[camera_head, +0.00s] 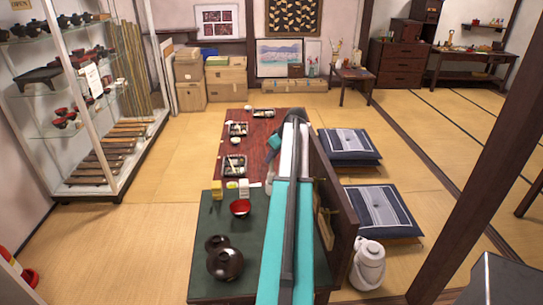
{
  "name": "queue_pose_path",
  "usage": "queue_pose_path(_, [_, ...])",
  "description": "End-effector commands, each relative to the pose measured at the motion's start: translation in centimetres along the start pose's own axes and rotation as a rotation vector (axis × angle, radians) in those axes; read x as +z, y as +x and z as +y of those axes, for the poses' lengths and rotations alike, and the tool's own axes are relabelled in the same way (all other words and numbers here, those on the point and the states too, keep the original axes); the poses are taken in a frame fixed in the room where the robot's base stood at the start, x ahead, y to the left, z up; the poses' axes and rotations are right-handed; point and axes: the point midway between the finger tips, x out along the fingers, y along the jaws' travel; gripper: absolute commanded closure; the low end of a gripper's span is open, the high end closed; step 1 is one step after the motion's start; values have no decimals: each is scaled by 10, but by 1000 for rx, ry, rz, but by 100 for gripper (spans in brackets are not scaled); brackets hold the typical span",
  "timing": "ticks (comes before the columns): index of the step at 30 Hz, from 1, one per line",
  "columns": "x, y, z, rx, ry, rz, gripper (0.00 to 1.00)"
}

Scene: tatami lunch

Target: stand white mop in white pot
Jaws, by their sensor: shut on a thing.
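My gripper (269,180) is small and partly hidden at the end of my teal and grey arm, over the right side of the low table. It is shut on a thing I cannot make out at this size. I cannot pick out a white mop with certainty. A white, jug-like pot (368,264) stands upright on the tatami at the lower right, beside the table and well apart from my gripper. Its top looks closed from here.
A wooden post (480,180) rises at right. Open tatami lies left.

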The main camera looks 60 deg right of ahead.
Motion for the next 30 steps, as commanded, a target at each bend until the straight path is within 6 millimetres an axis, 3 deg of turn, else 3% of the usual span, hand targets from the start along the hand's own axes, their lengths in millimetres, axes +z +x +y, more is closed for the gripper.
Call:
queue_pose_path(19, [5, 10, 0, -1, -1, 0, 100])
queue_pose_path(20, [5, 10, 0, -1, -1, 0, 86])
queue_pose_path(24, [5, 10, 0, -1, -1, 0, 66])
queue_pose_path(30, [5, 10, -1, -1, -1, 0, 66])
